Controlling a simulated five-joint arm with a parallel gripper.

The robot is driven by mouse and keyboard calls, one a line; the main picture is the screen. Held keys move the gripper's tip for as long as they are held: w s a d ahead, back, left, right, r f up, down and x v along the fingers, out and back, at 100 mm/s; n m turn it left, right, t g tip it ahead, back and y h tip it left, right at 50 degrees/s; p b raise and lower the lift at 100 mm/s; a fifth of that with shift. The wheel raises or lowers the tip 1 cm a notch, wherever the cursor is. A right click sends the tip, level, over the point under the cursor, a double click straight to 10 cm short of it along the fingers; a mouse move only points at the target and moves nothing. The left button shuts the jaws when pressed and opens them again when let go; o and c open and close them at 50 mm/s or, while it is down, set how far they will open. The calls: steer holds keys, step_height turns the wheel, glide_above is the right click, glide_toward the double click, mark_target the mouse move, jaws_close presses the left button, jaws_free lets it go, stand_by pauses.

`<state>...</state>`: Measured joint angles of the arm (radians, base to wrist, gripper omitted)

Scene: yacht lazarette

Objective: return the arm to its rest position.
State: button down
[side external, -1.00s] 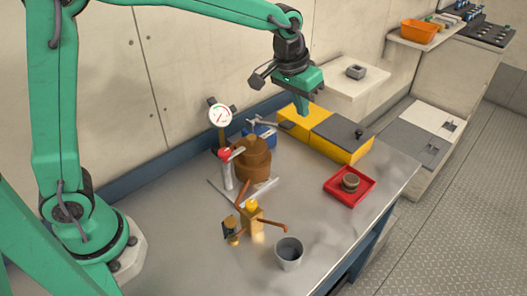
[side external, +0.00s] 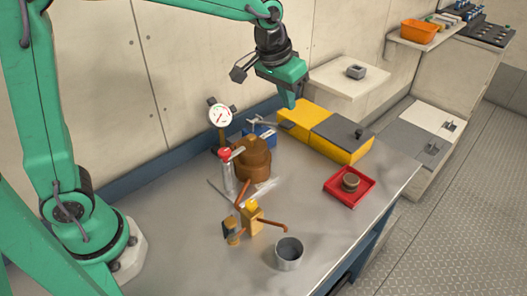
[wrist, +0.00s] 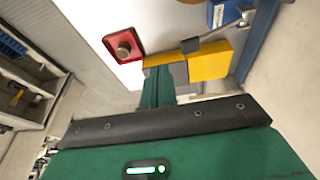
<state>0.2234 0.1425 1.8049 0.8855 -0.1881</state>
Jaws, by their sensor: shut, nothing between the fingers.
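My arm is green, and my gripper (side external: 289,98) hangs in the air above the back of the bench, just over the left end of the yellow box (side external: 340,149). Its green fingers are shut with nothing between them. In the wrist view my gripper (wrist: 158,88) points toward the yellow box (wrist: 209,62) and the grey bench, with the fingers together. I cannot tell the exact height of the fingertips above the box.
The metal bench (side external: 190,222) carries a brass valve with copper pipes (side external: 252,218), a gauge (side external: 220,116), a brown stepped cylinder (side external: 253,160), a grey cup (side external: 289,254) and a red tray (side external: 335,193) holding a small round brown part (side external: 350,182). An orange bin (side external: 419,32) sits on a back shelf.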

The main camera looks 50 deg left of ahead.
steer(key=s+a+t, duration=0.1)
steer(key=s+a, duration=0.4)
steer(key=s, duration=0.6)
steer(key=s+a+r+t, duration=0.1)
steer(key=s+a, duration=0.4)
steer(key=s, duration=0.7)
steer(key=shift+a+r+y, duration=0.15)
steer(key=shift+r+y, duration=0.15)
steer(key=shift+y, duration=0.1)
steer(key=shift+w, duration=0.1)
steer(key=w+d+r+g, duration=0.1)
steer(key=w+d, duration=0.1)
steer(key=w, duration=1)
steer(key=w+d+r+g, duration=0.1)
steer(key=w+d, duration=0.1)
steer(key=w, duration=1.1)
steer(key=shift+w+r, duration=0.25)
steer(key=shift+r, duration=0.15)
